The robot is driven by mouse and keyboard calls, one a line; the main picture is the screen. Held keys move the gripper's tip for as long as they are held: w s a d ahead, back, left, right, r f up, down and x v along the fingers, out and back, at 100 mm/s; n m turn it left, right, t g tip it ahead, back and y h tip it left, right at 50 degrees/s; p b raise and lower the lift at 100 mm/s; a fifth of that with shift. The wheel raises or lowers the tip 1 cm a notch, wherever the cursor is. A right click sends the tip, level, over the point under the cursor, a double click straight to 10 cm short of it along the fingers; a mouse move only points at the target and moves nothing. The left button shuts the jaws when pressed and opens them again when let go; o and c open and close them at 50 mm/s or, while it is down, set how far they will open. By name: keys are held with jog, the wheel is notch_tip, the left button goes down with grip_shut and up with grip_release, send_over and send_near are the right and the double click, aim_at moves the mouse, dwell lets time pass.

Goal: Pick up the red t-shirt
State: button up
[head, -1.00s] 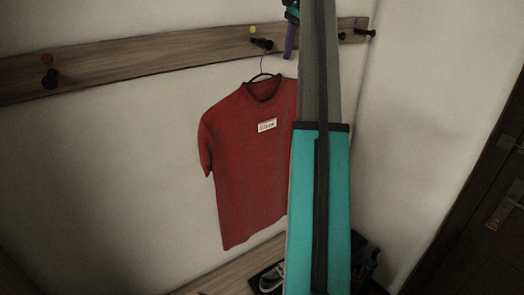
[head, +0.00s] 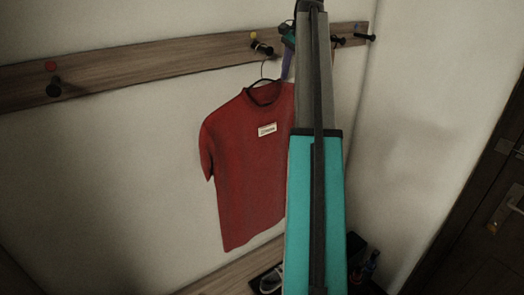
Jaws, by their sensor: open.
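The red t-shirt (head: 245,170) hangs on a dark hanger (head: 263,68) from a peg (head: 262,47) on the wooden wall rail, with a small white label on its chest. Its right edge is hidden behind my arm. My gripper (head: 285,55) is open and empty, just right of the peg and above the shirt's right shoulder. A green part and a purplish part of it show at the left edge of my arm. The rest is hidden, and contact with the hanger cannot be told.
The wooden rail (head: 150,62) carries several dark pegs with coloured dots. A bench (head: 225,275) runs below the shirt, with a dark tray holding a shoe (head: 271,281). A dark door (head: 480,220) stands at the right.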

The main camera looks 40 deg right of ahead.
aim_at(288, 87)
jog(key=shift+p+x, duration=1.25)
jog(key=shift+x, duration=0.25)
jog(key=shift+p+x, duration=0.3)
jog(key=shift+x, duration=0.8)
jog(key=shift+w+r, duration=0.1)
jog(key=shift+w, duration=0.1)
